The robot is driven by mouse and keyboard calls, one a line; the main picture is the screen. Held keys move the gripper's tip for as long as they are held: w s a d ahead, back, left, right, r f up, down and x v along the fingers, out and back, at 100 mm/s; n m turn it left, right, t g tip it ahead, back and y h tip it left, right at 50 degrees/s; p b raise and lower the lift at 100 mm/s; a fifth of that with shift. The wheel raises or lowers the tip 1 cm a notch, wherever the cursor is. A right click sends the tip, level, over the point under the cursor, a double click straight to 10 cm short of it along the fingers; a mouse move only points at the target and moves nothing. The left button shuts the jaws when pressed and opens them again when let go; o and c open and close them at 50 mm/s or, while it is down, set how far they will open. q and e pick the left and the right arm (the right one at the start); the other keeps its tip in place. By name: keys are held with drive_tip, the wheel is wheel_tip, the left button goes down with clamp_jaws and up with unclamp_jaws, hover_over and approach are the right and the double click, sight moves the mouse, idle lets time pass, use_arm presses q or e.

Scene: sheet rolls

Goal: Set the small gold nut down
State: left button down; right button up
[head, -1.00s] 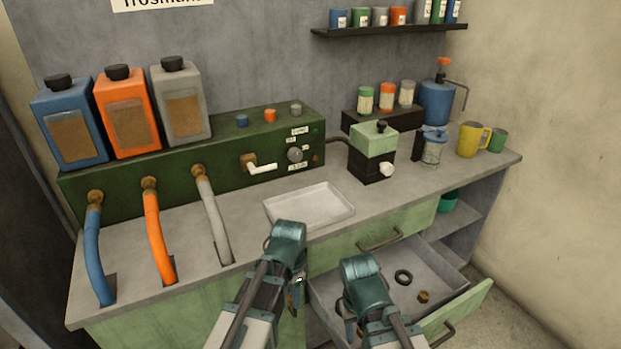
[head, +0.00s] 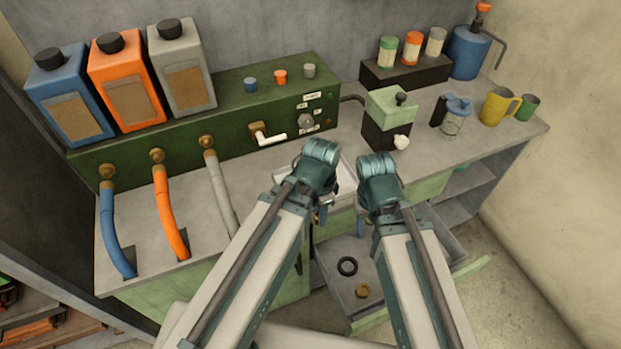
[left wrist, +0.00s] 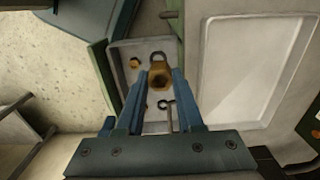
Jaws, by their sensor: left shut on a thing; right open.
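My left gripper (head: 321,212) is shut on a small gold nut (left wrist: 158,79), seen clearly between the blue fingertips in the left wrist view. In the head view this nut is mostly hidden by the gripper. The left wrist view looks down past it onto the open drawer (left wrist: 122,58). The white tray (left wrist: 265,60) on the bench lies to the right there; in the head view it is partly covered by my grippers. My right gripper (head: 364,222) is open, to the right of the left one, above the drawer's back area.
In the drawer lie a black ring (head: 347,266) and another gold nut (head: 362,291). A dark hooked piece (left wrist: 168,106) also shows in the left wrist view. A green grinder-like box (head: 388,118) stands behind the right gripper. Hoses (head: 169,212) run along the bench's left side.

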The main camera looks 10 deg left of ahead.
use_arm(q)
drive_tip(key=w+a, duration=0.3)
drive_tip(key=w+a+f, duration=0.1)
drive_tip(key=w+a, duration=0.2)
drive_tip(key=w, duration=0.1)
drive_tip(key=w+a+b, duration=0.1)
drive_tip(key=w+a, duration=0.2)
drive_tip(key=w, duration=0.1)
drive_tip(key=shift+f, duration=0.2)
drive_tip(key=shift+w+a, duration=0.25)
drive_tip(key=shift+w, duration=0.05)
wheel_tip(320, 180, down, 4)
drive_tip(key=b, duration=0.4)
drive_tip(key=shift+w+a+r, duration=0.1)
drive_tip(key=shift+a+r, duration=0.05)
drive_tip(key=shift+r, duration=0.05)
drive_tip(key=shift+f, duration=0.2)
drive_tip(key=c, duration=0.5)
unclamp_jaws()
drive_tip(key=shift+c, duration=0.2)
drive_tip(key=shift+r, duration=0.2)
